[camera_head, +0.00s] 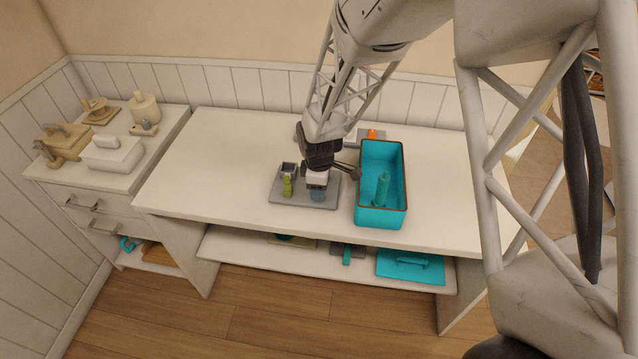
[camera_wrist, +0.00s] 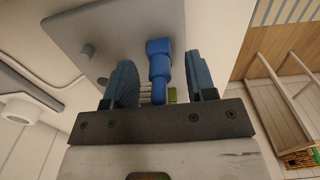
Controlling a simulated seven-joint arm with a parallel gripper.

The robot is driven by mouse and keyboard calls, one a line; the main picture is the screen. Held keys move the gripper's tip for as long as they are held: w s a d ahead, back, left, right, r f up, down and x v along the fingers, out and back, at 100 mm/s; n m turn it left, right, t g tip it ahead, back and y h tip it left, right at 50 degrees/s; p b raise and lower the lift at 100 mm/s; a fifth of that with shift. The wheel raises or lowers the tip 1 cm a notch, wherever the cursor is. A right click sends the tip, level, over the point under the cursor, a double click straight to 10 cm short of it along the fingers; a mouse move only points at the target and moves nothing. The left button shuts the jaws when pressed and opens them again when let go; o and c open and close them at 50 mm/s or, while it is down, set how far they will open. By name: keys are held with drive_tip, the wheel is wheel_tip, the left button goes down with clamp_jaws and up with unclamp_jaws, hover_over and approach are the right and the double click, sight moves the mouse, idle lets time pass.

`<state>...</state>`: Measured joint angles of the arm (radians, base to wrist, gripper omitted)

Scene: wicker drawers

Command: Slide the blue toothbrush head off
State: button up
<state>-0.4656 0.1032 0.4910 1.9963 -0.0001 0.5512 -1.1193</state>
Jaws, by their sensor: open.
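The blue toothbrush head (camera_wrist: 159,68) shows in the wrist view between the two blue-grey fingers of my gripper (camera_wrist: 160,78). The fingers are apart, with a visible gap on each side of it. The blue head cannot be told clearly from the fingers there.
A dark holder (camera_head: 289,169) and a yellow-green piece (camera_head: 287,187) stand on the plate's left part. A teal bin (camera_head: 403,190) with a teal upright item (camera_head: 382,188) stands close on the right. An orange item (camera_head: 372,134) is behind. The desk's left part (camera_head: 215,165) is clear.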

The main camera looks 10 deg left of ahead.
clamp_jaws()
drive_tip(key=shift+r, duration=0.1)
drive_tip(key=shift+r, duration=0.1)
drive_tip(key=shift+r, duration=2.1)
